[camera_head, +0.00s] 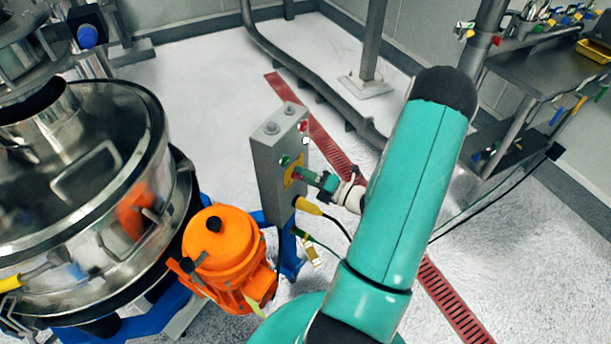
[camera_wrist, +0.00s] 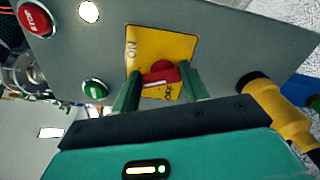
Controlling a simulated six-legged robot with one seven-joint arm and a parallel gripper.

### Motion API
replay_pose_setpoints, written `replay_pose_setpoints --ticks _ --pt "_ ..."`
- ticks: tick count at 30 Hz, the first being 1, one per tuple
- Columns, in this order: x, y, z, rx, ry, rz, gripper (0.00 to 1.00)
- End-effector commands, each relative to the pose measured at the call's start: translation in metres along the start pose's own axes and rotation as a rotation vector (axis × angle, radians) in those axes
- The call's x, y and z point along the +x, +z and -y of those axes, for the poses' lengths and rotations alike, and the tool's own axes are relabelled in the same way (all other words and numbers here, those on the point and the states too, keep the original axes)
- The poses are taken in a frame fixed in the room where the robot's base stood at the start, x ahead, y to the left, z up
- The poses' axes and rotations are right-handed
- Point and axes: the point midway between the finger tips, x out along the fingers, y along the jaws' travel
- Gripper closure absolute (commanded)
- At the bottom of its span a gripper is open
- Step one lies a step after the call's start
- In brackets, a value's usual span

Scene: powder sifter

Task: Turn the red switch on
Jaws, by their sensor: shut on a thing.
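The red switch (camera_wrist: 160,73) sits on a yellow plate (camera_wrist: 170,43) on the grey control box (camera_head: 274,150). The knob looks tilted slightly to the plate's edges. In the head view my gripper (camera_head: 305,176) reaches the box from the right, and the switch is mostly hidden behind it.
The box also bears a green button (camera_wrist: 95,89), a red button (camera_wrist: 36,18) and a yellow connector (camera_head: 308,206) with a cable. An orange motor (camera_head: 222,250) and the steel sifter (camera_head: 85,180) stand left of it. A cluttered bench (camera_head: 545,65) is at upper right.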

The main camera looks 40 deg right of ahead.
Motion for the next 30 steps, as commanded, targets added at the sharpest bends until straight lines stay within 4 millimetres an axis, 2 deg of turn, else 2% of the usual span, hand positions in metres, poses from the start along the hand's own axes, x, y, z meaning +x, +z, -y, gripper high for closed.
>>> replay_pose_setpoints --ticks 6,15,30 --pt "-0.0007 0.0009 0.001 0.18 0.0 0.002 0.79" --pt "-0.0009 0.0012 0.0021 0.345 0.0 0.002 0.79" --pt "-0.001 0.0013 0.0026 0.402 0.0 0.003 0.79"
